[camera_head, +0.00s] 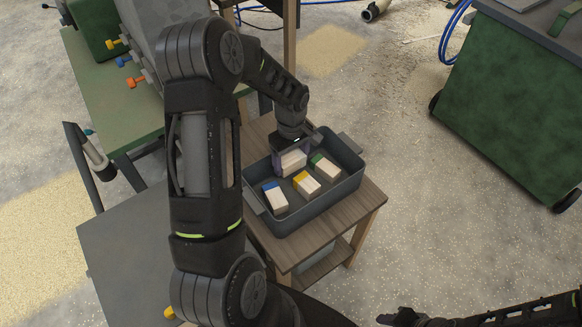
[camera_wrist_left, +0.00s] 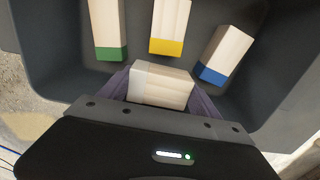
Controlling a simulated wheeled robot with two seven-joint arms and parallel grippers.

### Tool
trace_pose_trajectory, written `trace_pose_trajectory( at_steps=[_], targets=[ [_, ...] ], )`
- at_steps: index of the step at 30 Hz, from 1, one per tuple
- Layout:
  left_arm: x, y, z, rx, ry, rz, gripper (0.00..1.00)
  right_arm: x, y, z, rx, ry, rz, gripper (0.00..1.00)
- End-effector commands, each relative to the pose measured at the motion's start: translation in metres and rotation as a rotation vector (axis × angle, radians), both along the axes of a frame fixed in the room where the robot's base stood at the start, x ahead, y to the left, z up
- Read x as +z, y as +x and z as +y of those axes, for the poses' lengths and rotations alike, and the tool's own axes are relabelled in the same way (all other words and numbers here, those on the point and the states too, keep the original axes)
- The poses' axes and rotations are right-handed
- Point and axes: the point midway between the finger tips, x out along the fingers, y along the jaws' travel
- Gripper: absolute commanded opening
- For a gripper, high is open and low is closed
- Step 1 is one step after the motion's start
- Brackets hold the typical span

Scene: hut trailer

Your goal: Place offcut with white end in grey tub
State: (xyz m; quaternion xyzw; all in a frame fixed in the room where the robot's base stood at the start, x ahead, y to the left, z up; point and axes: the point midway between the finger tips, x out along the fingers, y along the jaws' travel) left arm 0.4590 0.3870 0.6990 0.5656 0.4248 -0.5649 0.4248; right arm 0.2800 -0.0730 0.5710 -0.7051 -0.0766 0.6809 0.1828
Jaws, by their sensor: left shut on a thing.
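My left gripper (camera_head: 291,152) is shut on a pale wooden offcut (camera_head: 292,163) and holds it within the outline of the grey tub (camera_head: 318,207), at the tub's far side. In the left wrist view the held offcut (camera_wrist_left: 165,85) lies crosswise between the two fingers, with a whitish end at the left. I cannot tell whether it touches the tub floor. My right gripper (camera_head: 393,319) shows only partly at the bottom edge of the head view, well away from the tub, and its jaws are unclear.
Offcuts with a blue end (camera_head: 274,198), a yellow end (camera_head: 307,184) and a green end (camera_head: 326,168) lie in the tub. The tub stands on a small wooden table (camera_head: 354,219). A green cabinet (camera_head: 513,111) stands at the right, a green bench (camera_head: 110,98) at the left.

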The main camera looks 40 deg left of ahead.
Motion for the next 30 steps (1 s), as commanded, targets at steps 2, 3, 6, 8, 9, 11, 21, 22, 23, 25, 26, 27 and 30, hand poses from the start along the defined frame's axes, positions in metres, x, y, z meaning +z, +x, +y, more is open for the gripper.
trace_pose_trajectory(
  at_steps=[2, 3, 6, 8, 9, 11, 21, 22, 23, 25, 26, 27, 30],
  targets=[
    [-0.008, -0.001, 0.0, 0.0, -0.001, 0.002, 0.31, 0.0, 0.0, 0.0, 0.0, 0.0, 0.0, 0.36],
    [-0.013, -0.001, -0.001, -0.001, -0.003, 0.004, 0.31, 0.001, 0.0, 0.0, 0.0, 0.0, 0.0, 0.36],
    [-0.028, -0.001, 0.0, 0.0, -0.002, 0.005, 0.31, 0.002, 0.0, 0.0, 0.0, 0.0, 0.0, 0.36],
    [-0.034, -0.001, 0.0, 0.001, -0.002, 0.004, 0.31, 0.002, 0.0, 0.0, 0.0, 0.0, 0.0, 0.36],
    [-0.037, -0.001, 0.0, 0.001, -0.002, 0.002, 0.31, 0.002, 0.0, 0.0, 0.0, 0.0, 0.0, 0.36],
    [-0.038, 0.0, 0.0, 0.0, -0.001, 0.0, 0.31, 0.002, 0.0, 0.0, 0.0, 0.0, 0.0, 0.36],
    [-0.042, 0.0, 0.0, 0.0, -0.001, 0.0, 0.31, -0.004, 0.0, 0.0, 0.0, 0.0, 0.0, 0.36],
    [-0.04, 0.0, 0.0, 0.0, -0.001, 0.0, 0.75, -0.002, 0.0, 0.0, 0.0, 0.0, 0.0, 0.36],
    [-0.04, 0.0, 0.0, 0.0, -0.001, 0.0, 0.77, -0.001, 0.0, 0.0, 0.0, 0.0, 0.0, 0.36],
    [-0.04, 0.0, 0.0, 0.0, -0.001, 0.001, 0.81, -0.001, 0.0, 0.0, 0.0, 0.0, 0.0, 0.36],
    [-0.04, 0.0, 0.0, 0.0, -0.001, 0.001, 0.81, -0.001, 0.0, 0.0, 0.0, 0.0, 0.0, 0.36],
    [-0.04, 0.0, 0.0, 0.0, -0.001, 0.001, 0.81, -0.001, 0.0, 0.0, 0.0, 0.0, 0.0, 0.36],
    [-0.04, 0.0, 0.0, 0.0, -0.001, 0.001, 0.81, -0.001, 0.0, 0.0, 0.0, 0.0, 0.0, 0.36]
  ],
)
